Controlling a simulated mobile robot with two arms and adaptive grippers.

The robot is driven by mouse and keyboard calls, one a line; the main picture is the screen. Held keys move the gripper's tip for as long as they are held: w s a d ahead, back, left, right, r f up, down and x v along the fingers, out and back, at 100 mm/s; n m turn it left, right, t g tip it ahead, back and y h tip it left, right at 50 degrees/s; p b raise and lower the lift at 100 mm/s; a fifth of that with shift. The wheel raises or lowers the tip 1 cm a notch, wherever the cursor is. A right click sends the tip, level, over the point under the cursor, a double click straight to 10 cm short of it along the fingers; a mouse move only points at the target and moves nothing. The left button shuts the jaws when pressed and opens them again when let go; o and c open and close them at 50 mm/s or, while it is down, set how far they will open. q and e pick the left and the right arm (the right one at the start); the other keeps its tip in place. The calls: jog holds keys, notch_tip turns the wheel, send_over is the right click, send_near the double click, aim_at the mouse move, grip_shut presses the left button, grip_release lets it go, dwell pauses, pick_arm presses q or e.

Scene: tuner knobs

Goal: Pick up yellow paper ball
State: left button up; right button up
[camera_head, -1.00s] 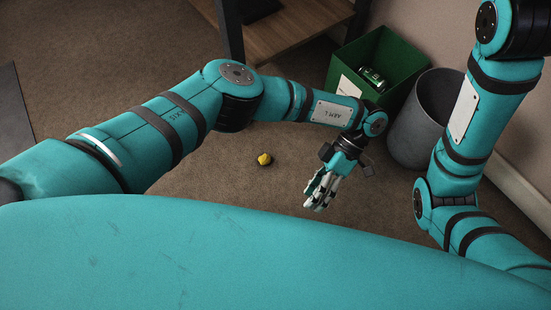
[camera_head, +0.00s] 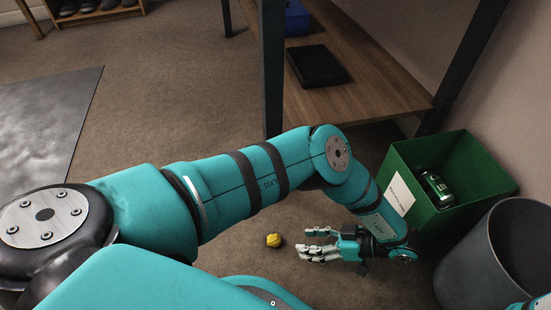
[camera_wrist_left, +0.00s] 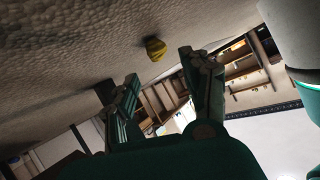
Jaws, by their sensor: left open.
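The yellow paper ball (camera_head: 274,240) is small and crumpled and lies on the brown carpet. My left gripper (camera_head: 304,250) is low over the carpet just right of the ball, with its fingers pointing left towards it. Its fingers are open and empty, with a gap to the ball. In the left wrist view the ball (camera_wrist_left: 155,48) shows beyond the two spread fingertips (camera_wrist_left: 160,68), between them and a little above. My right gripper is not in view.
A green bin (camera_head: 455,218) holding a green can (camera_head: 437,188) stands behind my left forearm. A grey round bin (camera_head: 480,265) is at the right. A wooden shelf unit (camera_head: 380,95) with dark legs stands behind. Carpet around the ball is clear.

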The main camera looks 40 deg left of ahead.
aim_at(279, 239)
pick_arm(q)
jog(key=x, duration=0.5)
jog(key=shift+x, duration=2.65)
jog(key=shift+w+a, duration=0.1)
jog(key=shift+w, duration=0.05)
jog(key=shift+c, duration=0.4)
jog(key=c, duration=0.3)
